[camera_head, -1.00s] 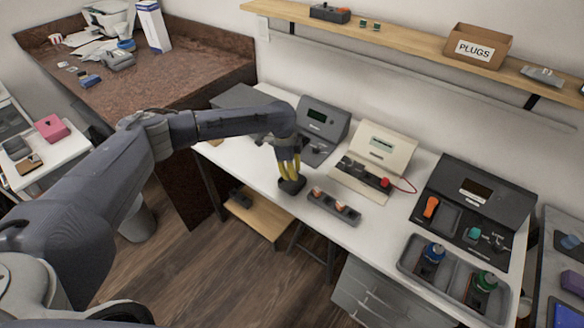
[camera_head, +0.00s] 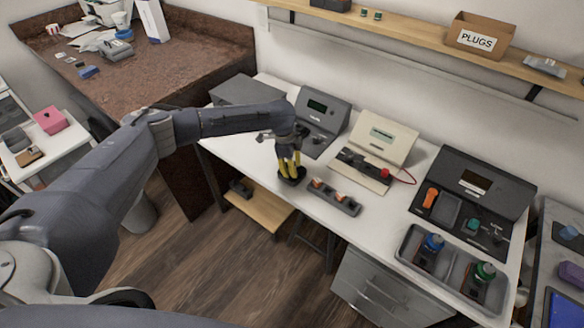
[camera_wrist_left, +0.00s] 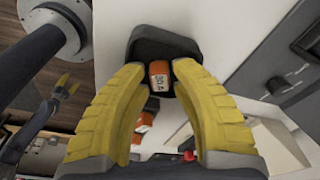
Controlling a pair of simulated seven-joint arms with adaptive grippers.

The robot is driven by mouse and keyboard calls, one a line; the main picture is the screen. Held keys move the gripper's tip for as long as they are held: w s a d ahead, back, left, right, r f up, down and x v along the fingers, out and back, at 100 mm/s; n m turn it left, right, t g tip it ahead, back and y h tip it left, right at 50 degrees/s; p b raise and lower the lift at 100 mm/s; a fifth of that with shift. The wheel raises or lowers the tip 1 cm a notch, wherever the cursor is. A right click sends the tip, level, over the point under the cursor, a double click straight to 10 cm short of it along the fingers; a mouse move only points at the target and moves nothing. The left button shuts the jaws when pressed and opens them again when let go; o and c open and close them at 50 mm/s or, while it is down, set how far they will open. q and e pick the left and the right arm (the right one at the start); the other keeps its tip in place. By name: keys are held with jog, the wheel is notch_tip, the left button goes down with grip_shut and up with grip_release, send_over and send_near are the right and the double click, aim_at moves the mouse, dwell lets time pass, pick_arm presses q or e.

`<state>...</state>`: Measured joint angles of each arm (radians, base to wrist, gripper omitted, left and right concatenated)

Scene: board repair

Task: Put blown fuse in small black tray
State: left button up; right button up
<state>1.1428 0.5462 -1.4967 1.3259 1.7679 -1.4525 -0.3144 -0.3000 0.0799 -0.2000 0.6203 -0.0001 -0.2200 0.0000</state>
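The small black tray (camera_head: 293,181) sits on the white bench, under my left gripper (camera_head: 289,176). In the left wrist view the tray (camera_wrist_left: 146,47) lies just beyond the yellow fingertips (camera_wrist_left: 160,74). An orange fuse marked 30A (camera_wrist_left: 160,69) is between the fingertips, against the dark tray. Narrow gaps seem to show beside the fuse, so the fingers look slightly open around it. The fuse is hidden by the fingers in the head view.
A grey fuse holder (camera_head: 335,199) with orange fuses stands right of the tray. Test devices (camera_head: 322,119) stand behind. A grey two-part bin (camera_head: 409,243) holds bottle-like parts at the right. The bench's front edge is close to the tray.

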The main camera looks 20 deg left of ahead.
pick_arm(q)
jog(key=o, duration=0.3)
jog(key=shift+o, duration=0.2)
